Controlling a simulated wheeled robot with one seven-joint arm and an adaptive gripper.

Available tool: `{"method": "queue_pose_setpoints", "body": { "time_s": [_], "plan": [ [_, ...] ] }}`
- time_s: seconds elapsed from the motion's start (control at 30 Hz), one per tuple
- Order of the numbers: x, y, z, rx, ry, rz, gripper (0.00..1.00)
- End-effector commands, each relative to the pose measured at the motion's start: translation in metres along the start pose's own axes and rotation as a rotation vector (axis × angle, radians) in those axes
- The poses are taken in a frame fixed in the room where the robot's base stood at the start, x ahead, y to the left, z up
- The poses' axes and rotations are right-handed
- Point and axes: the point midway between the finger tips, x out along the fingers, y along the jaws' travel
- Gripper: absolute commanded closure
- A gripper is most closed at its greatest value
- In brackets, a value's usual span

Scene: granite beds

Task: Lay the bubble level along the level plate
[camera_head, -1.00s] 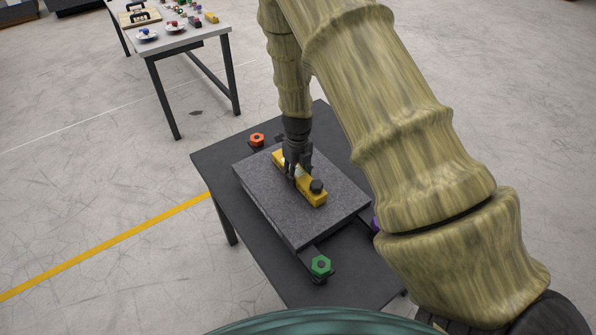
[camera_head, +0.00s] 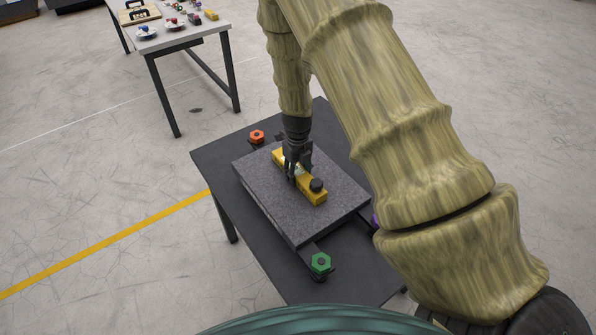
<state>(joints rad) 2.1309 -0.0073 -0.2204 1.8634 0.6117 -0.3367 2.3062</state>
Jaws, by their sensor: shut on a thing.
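The yellow bubble level (camera_head: 313,193) lies lengthwise over the grey granite plate (camera_head: 262,197), running from upper left to lower right. A dark round knob (camera_head: 316,185) sits near its lower right end. My gripper (camera_head: 293,177) points down and is shut on the level near its middle, hiding part of it. The level appears to rest on the plate or just above it; I cannot tell which.
The plate stands on a dark table (camera_head: 221,158). An orange hex knob (camera_head: 257,136) is at its far left, a green one (camera_head: 320,262) at the front, and a purple one (camera_head: 375,222) partly hidden at right. A white table (camera_head: 185,38) with small objects stands behind.

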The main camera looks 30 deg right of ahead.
Motion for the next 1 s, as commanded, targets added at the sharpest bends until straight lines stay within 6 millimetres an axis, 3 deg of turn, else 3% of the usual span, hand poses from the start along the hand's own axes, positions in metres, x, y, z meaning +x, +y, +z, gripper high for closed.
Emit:
{"method": "queue_pose_setpoints", "body": {
  "time_s": [0.07,0.1,0.23,0.67,1.0],
  "plan": [
    [0.001,0.000,0.000,0.000,-0.001,0.000,1.00],
    [0.001,0.000,0.000,0.000,-0.001,0.000,0.54],
    [0.001,0.000,0.000,0.000,-0.001,0.000,0.32],
    [-0.006,0.000,0.000,-0.001,0.000,0.000,0.32],
    [-0.059,0.000,0.001,-0.002,-0.002,-0.001,0.32]
  ]
}}
